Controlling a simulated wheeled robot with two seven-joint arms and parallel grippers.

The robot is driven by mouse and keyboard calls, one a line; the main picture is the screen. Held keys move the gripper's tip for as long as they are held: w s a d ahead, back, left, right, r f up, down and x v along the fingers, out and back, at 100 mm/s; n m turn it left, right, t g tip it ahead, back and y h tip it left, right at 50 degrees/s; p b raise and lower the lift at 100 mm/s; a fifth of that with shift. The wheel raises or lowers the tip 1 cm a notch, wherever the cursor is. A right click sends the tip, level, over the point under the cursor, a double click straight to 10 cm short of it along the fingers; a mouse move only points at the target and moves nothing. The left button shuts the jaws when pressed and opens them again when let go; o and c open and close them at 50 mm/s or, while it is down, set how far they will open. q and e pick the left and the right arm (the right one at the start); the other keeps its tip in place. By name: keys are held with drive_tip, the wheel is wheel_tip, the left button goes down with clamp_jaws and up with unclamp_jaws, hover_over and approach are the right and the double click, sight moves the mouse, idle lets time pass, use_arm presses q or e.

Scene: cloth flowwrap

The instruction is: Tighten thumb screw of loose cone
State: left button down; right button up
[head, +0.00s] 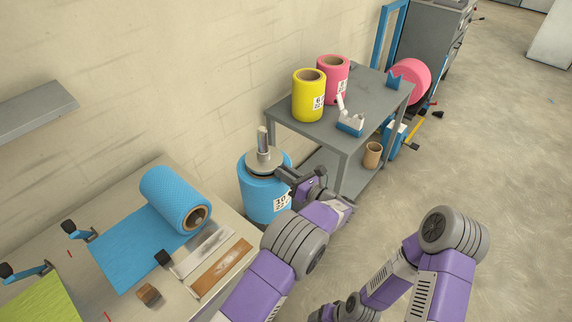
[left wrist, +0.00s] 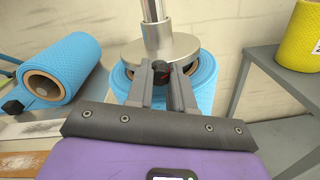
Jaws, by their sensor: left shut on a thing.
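A metal cone (head: 265,160) sits on an upright shaft at the top of a standing blue roll (head: 262,197). In the left wrist view the cone (left wrist: 158,48) is a grey disc with the shaft rising from it. A small dark thumb screw (left wrist: 160,69) with a reddish mark is on the cone's near side. My left gripper (head: 283,173) reaches the cone from the right. In the left wrist view its fingers (left wrist: 162,82) are shut on the thumb screw, one on each side. The screw is hidden in the head view. My right gripper is not in view.
A worktable (head: 225,267) at the lower left bears a lying blue roll (head: 172,196) with its sheet drawn out. A grey table (head: 372,97) at the back holds a yellow roll (head: 309,100), a pink roll (head: 333,75) and a tape dispenser (head: 350,122).

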use_arm(q)
drive_tip(key=shift+m+p, duration=1.15)
drive_tip(key=shift+m, duration=0.05)
drive_tip(key=c, duration=1)
unclamp_jaws()
drive_tip(key=shift+f, duration=0.1)
